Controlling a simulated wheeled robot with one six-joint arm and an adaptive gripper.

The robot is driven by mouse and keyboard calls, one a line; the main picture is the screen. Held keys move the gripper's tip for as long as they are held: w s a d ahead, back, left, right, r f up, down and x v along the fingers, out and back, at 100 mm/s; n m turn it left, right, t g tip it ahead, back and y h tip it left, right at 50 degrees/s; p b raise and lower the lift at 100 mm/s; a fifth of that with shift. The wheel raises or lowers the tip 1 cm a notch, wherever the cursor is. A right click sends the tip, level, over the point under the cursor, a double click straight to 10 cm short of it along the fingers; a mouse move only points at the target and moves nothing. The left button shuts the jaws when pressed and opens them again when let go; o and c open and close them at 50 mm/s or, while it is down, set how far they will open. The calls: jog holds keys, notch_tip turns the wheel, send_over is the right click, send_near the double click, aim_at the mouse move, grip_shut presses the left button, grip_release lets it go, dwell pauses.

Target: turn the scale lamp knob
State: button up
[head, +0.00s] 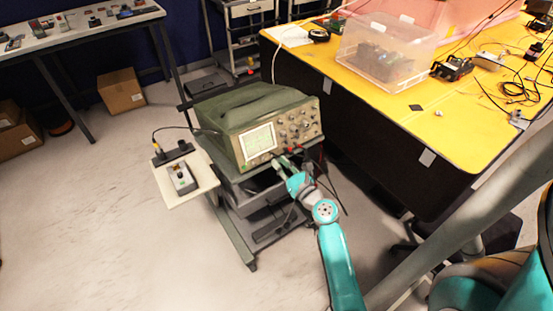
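A green oscilloscope (262,126) stands on a cart, with its lit screen (258,141) and panel of knobs (302,122) facing my arm. The scale lamp knob is too small to make out among the controls. My teal arm reaches up from the bottom of the head view. My gripper (282,162) is at the lower front of the oscilloscope, just below and right of the screen. Whether it touches the panel cannot be told. Its fingers are small and partly hidden, so their opening does not show.
The cart (238,222) has a side shelf (194,190) holding a small device (181,178). Dark cables hang near my gripper. A yellow table (452,132) with a clear plastic bin (385,52) stands to the right. The floor at left is open.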

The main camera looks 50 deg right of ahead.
aim_at(273, 155)
jog(key=shift+x, duration=1.5)
grip_shut()
jog(key=shift+n, duration=0.4)
jog(key=shift+d+n+y, duration=0.1)
jog(key=shift+n+y, duration=0.55)
jog(key=shift+n, duration=0.95)
jog(key=shift+d+n+y, duration=0.1)
jog(key=shift+n+y, duration=0.55)
jog(key=shift+n, duration=0.95)
